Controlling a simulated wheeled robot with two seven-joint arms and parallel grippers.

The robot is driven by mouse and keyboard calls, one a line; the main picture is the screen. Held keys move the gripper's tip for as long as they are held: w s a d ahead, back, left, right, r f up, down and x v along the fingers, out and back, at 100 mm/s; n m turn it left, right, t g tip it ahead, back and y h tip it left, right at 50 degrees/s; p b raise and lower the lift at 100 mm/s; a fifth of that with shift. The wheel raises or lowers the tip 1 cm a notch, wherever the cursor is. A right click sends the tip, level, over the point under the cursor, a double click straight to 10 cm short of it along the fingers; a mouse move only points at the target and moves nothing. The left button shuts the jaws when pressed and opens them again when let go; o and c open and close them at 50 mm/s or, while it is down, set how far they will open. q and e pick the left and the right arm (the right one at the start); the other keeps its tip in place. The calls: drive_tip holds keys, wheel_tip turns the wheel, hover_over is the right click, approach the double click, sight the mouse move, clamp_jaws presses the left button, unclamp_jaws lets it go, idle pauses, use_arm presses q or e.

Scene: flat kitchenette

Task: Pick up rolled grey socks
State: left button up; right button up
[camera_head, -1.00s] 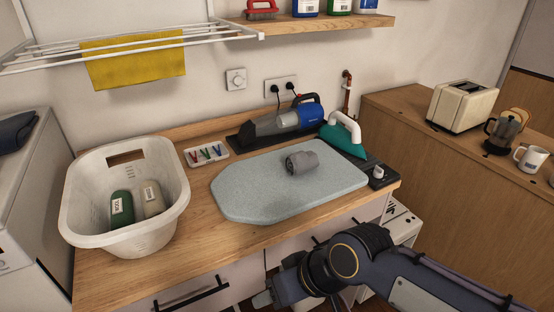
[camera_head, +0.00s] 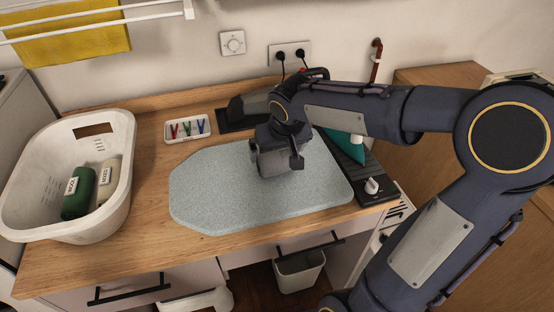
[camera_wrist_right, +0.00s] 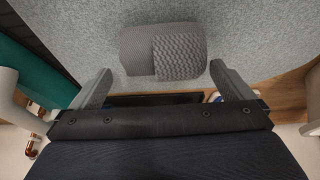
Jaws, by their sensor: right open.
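The rolled grey socks (camera_wrist_right: 163,50) show in the right wrist view as a ribbed grey roll lying on the pale blue-grey ironing pad (camera_wrist_right: 270,40). In the head view my right gripper (camera_head: 280,168) is over the middle of the pad (camera_head: 210,190) and hides the socks. In the right wrist view its two fingers are apart, with the socks just ahead of and between the fingertips (camera_wrist_right: 161,70). The gripper is open and holds nothing. My left gripper is in neither view now.
A white laundry basket (camera_head: 120,150) with a green and a beige labelled item stands at the left. A small tray of coloured clips (camera_head: 187,129) lies behind the pad.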

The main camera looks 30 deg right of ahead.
sight(276, 153)
drive_tip(key=shift+x, duration=1.5)
drive_tip(key=shift+a, duration=0.1)
drive_tip(key=shift+c, duration=0.4)
drive_tip(key=c, duration=0.9)
drive_tip(key=shift+r, duration=0.15)
